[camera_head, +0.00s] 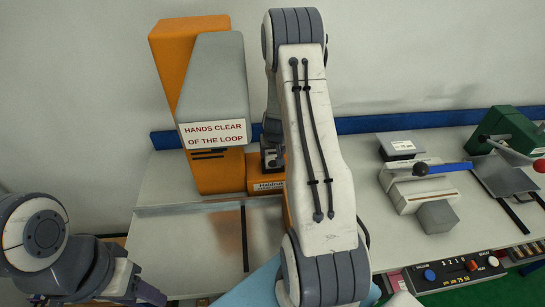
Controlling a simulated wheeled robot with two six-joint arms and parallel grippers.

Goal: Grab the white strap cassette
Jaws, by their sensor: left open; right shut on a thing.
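I cannot make out a white strap cassette for sure in the head view. My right arm arches over the middle, and its dark gripper (271,157) points down at the base of the orange machine (215,172). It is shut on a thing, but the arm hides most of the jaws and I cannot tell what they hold. My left gripper (150,294) is low at the bottom left, in front of the bench. It is open, with nothing seen in it.
The orange and grey machine bears a "hands clear of the loop" sign (214,134). To the right stand a labelled grey box (400,146), a pale device with a blue handle (440,169) and a green press (508,129). A control panel (455,273) is at the front. The bench's left front (185,235) is clear.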

